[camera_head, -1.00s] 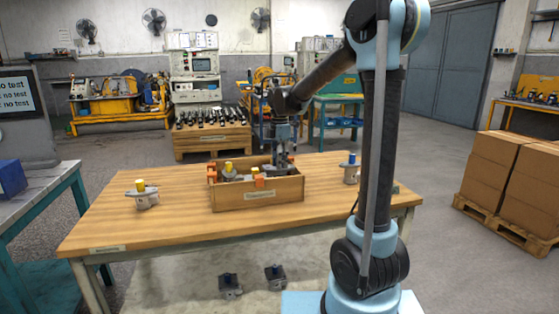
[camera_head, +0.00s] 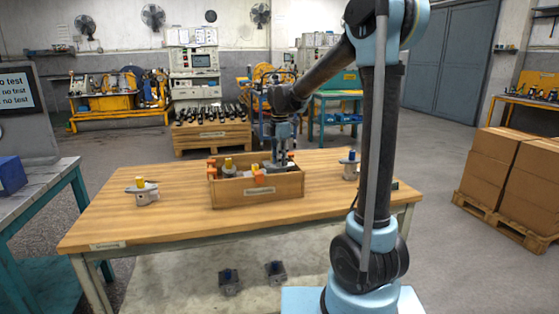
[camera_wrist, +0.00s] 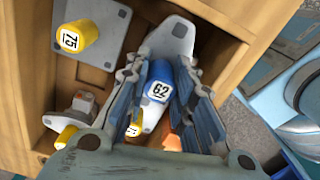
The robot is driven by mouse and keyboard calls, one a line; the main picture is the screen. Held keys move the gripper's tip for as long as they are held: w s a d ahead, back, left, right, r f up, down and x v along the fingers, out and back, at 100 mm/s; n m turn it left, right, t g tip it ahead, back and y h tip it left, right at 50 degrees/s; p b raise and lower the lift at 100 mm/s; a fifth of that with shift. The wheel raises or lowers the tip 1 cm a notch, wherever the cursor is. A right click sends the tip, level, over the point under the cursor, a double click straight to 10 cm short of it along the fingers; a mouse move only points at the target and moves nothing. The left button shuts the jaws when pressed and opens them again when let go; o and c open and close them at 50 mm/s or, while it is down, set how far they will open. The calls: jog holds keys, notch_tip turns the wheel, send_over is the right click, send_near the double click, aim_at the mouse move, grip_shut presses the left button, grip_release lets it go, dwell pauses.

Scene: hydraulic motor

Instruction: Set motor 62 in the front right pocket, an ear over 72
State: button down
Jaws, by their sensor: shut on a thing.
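Motor 62 (camera_wrist: 160,91) has a blue cap with a white label and a pale grey flange. In the wrist view my gripper (camera_wrist: 158,88) is shut on it, one finger on each side. In the head view my gripper (camera_head: 281,152) points down into the right part of the wooden crate (camera_head: 258,198). A yellow cap (camera_wrist: 133,130), its number partly covered, shows just below motor 62. I cannot tell whether motor 62's ear lies over it. Motor 75 (camera_wrist: 76,39), yellow-capped on a square grey flange, sits in a pocket at upper left in the wrist view.
Another yellow-capped part (camera_wrist: 65,137) lies at lower left in the wrist view. On the table (camera_head: 110,222), a yellow-capped motor (camera_head: 143,191) stands left of the crate and a blue-capped one (camera_head: 350,165) right.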

jog(key=shift+f, duration=0.35)
dwell(0.3)
jog(key=c, duration=1.3)
grip_release()
